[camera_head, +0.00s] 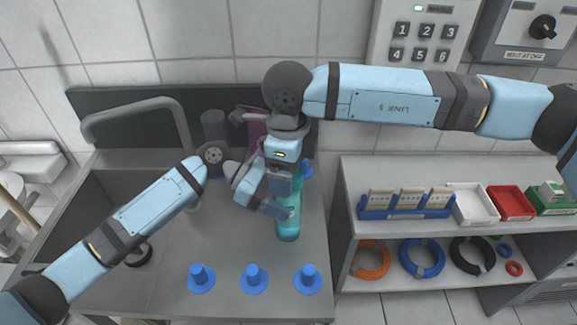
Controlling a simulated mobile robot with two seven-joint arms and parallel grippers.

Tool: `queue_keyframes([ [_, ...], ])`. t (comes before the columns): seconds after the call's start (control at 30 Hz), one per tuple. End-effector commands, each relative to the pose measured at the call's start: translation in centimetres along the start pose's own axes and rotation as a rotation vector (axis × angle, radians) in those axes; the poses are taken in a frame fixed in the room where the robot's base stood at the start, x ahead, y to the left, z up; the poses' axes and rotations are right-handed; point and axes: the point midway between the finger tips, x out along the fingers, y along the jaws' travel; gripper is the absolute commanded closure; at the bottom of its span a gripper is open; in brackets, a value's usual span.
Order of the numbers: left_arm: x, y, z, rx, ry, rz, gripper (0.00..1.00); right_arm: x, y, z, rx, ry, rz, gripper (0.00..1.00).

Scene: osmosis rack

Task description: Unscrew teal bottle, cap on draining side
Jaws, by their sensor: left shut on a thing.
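The teal bottle (288,226) stands upright on the grey draining side (235,245) of the sink unit, right of the basin. My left gripper (280,207) comes in from the left and is shut on the bottle's body. My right gripper (283,178) points down from above, over the bottle's top. Its fingers are mostly hidden, so I cannot tell whether they are open or shut. The cap is not clearly visible behind the grippers.
Several blue pegs on round bases (254,278) line the front of the draining side. A sink basin (92,215) and tap (135,108) are left. A purple object (256,128) stands behind the grippers. A shelf (350,185) with trays and coiled tubing is right.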

Motion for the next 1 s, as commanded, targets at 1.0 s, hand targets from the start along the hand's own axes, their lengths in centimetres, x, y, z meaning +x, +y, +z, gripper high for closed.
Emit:
queue_keyframes([
  [1.0, 0.0, 0.0, 0.0, 0.0, -0.001, 0.0, 1.0, -7.4, 0.1, 0.1, 0.737, -0.001, 0.002, 0.14],
])
